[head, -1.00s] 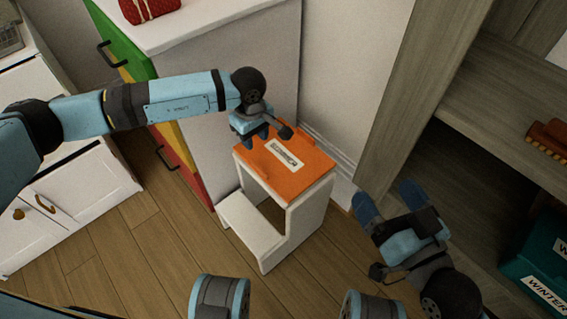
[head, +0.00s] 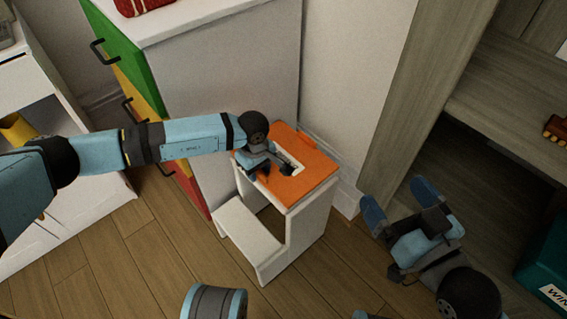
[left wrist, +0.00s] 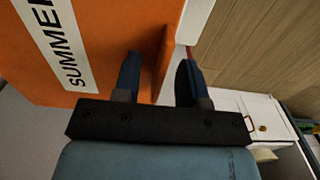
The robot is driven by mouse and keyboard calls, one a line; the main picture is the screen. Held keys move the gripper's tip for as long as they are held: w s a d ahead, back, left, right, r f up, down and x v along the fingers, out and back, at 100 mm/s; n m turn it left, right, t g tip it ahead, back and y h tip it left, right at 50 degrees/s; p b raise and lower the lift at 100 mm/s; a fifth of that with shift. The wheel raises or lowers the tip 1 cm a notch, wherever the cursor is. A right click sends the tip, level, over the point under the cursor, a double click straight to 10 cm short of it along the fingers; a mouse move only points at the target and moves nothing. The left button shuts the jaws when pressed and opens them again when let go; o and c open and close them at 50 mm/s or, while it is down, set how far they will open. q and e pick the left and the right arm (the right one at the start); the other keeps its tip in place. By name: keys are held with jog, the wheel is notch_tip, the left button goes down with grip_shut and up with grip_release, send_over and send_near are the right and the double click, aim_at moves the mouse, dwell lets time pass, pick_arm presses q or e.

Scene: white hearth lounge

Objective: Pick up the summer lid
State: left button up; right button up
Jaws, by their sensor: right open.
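The summer lid (head: 312,167) is a flat orange panel with a white label, lying on top of a white step stool (head: 250,228). In the left wrist view the lid (left wrist: 110,40) fills the upper left, and its label reads SUMMER. My left gripper (head: 256,170) is at the lid's left edge and partly covers the label. I see no clear contact. My right gripper (head: 403,205) is open and empty, right of the stool.
A white cabinet (head: 235,80) with green, yellow and red drawer fronts stands behind the stool. A wooden shelf unit (head: 505,120) is at right, with a teal box (head: 548,265) low down. Wooden floor (head: 150,255) is clear in front.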

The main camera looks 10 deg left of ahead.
pick_arm(q)
grip_shut()
